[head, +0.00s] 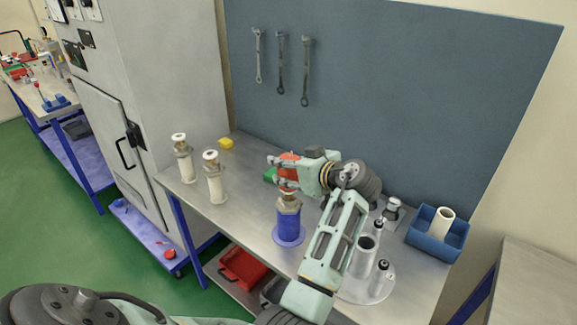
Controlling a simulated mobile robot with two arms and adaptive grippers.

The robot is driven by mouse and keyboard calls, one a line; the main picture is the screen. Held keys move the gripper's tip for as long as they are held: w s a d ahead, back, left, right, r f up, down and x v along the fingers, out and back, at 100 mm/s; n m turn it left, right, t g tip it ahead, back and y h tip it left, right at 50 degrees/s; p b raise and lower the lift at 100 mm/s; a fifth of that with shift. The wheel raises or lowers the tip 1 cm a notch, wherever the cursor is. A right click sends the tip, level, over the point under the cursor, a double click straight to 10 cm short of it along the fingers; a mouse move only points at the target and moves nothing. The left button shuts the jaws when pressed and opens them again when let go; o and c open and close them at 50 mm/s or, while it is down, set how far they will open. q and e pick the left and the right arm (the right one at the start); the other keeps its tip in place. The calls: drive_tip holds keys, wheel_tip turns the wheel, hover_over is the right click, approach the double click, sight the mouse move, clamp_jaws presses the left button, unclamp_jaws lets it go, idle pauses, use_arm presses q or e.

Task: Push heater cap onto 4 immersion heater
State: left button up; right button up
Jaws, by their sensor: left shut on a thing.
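My left gripper (280,172) is at the middle of the bench, with its fingers pointing left. It is shut on a red piece, which looks like the heater cap (288,173), partly hidden by the fingers. Directly below is an immersion heater (289,206) with a metal fitting, upright in a blue round-based holder (289,229). The cap is at or just above the heater's top; I cannot tell whether they touch. Two white heaters with metal collars and white tops, a rear one (184,164) and a front one (216,188), stand upright at left. My right gripper is not in view.
At right are a round tray (352,296) with a grey cup and bottles, and a blue bin (431,245) with a white cylinder. Wrenches hang behind.

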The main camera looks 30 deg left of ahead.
sight(284, 155)
use_arm(q)
drive_tip(key=shift+f+b, duration=0.35)
drive_tip(key=shift+f, duration=0.1)
drive_tip(key=shift+f+b, duration=1.35)
drive_tip(key=shift+f, duration=0.2)
drive_tip(key=shift+f+b, duration=1.3)
drive_tip(key=shift+f, duration=0.2)
drive_tip(key=o, duration=1.2)
drive_tip(key=shift+c, duration=0.2)
wheel_tip(284, 155, up, 10)
drive_tip(key=shift+r, duration=0.1)
